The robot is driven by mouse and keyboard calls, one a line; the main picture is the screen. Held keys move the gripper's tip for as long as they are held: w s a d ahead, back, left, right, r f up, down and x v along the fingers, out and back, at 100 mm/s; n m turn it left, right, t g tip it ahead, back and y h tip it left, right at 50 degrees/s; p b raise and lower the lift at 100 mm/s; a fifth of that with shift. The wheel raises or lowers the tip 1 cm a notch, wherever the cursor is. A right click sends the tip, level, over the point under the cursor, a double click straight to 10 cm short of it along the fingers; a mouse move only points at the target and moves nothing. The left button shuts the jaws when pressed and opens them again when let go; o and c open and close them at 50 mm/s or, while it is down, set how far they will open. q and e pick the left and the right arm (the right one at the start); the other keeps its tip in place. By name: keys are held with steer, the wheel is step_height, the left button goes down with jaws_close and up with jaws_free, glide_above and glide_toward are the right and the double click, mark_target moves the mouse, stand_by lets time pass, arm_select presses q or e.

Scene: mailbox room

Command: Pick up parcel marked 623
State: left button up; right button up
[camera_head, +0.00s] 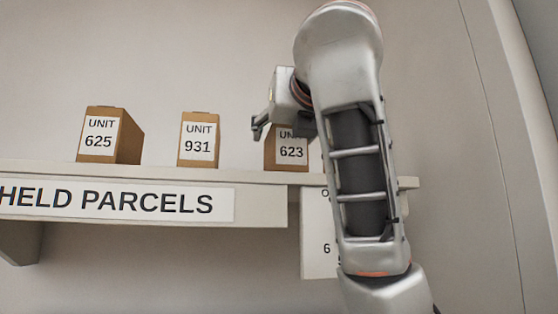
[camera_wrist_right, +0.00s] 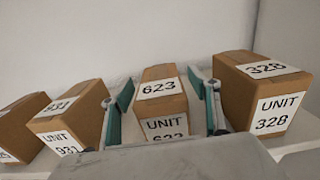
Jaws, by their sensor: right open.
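The parcel marked 623 (camera_head: 287,158) is a brown box with a white label, on the wall shelf. My right arm partly hides it in the head view. In the right wrist view the same parcel (camera_wrist_right: 167,107) shows its top and front labels between my two fingers. My right gripper (camera_wrist_right: 160,82) is open, with a teal-padded finger to each side of the parcel and a visible gap at each side. In the head view the right gripper (camera_head: 282,122) is at the parcel's upper part, partly hidden by the arm. My left gripper is not in view.
Parcel 931 (camera_head: 199,151) and parcel 625 (camera_head: 125,140) stand to the left on the shelf (camera_head: 262,178). Parcel 328 (camera_wrist_right: 240,92) stands close on the right in the wrist view. The shelf front bears a HELD PARCELS sign (camera_head: 150,203). A wall is behind.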

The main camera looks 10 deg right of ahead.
steer(key=shift+s, duration=0.2)
steer(key=shift+s+r, duration=0.1)
steer(key=shift+s, duration=0.05)
steer(key=c, duration=1.6)
steer(key=shift+r, duration=0.1)
